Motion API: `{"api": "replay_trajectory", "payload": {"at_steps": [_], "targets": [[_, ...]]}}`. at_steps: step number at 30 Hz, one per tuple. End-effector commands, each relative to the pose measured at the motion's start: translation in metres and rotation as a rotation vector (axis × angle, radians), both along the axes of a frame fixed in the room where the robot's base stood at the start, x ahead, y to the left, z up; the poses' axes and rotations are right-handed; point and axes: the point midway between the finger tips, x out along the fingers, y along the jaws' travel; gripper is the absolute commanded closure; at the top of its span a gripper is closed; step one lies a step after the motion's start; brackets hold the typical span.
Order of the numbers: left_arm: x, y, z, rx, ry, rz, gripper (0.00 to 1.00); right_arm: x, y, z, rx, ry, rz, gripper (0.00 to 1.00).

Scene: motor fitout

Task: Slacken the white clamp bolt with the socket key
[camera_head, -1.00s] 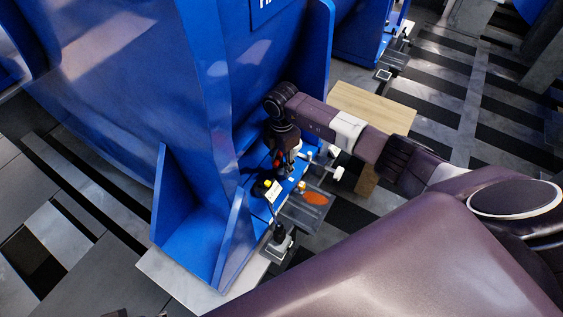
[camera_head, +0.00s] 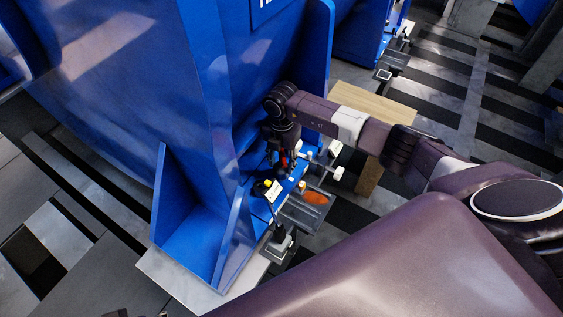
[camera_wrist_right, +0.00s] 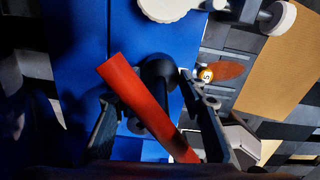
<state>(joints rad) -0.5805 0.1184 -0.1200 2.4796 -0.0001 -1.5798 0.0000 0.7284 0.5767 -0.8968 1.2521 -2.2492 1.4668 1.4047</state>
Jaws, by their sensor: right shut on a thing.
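The socket key (camera_wrist_right: 140,98) has a red-orange handle and a dark round part, and lies between the fingers of my right gripper (camera_wrist_right: 150,92) in the right wrist view. The right gripper (camera_head: 283,150) is shut on it, and red shows at its fingers in the head view. A white knob-like bolt (camera_head: 338,173) sticks out to the right of the blue mount. In the wrist view a large white round head (camera_wrist_right: 168,7) is at the top edge, with a second white head (camera_wrist_right: 280,18) to its right. I cannot tell which is the clamp bolt.
A tall blue housing (camera_head: 180,100) with ribs stands left of the gripper. A yellow-capped part (camera_head: 268,184) sits on the blue base. A grey tray with an orange patch (camera_head: 315,198) and a wooden block (camera_head: 372,108) lie to the right.

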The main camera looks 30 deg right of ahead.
Motion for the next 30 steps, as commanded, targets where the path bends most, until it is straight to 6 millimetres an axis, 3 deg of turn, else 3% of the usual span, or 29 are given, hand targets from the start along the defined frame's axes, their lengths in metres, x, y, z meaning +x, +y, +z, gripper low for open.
{"api": "replay_trajectory", "payload": {"at_steps": [9,16,26,30], "targets": [[0.0,0.0001,-0.0004,0.0,0.0,0.0,0.6,0.0009,0.0006,0.001,0.0,-0.002,0.043,1.0],[0.0,0.0004,-0.0034,0.001,0.0,-0.001,0.6,0.0015,-0.0002,0.0009,0.0,-0.003,0.243,1.0],[0.0,0.0011,-0.0034,0.004,-0.001,-0.002,0.6,0.0011,0.0003,0.0008,0.001,-0.003,0.287,1.0],[0.0001,0.0011,-0.0063,0.004,-0.001,-0.002,0.6,0.0014,0.0006,0.0004,0.0,-0.003,0.41,1.0]]}}
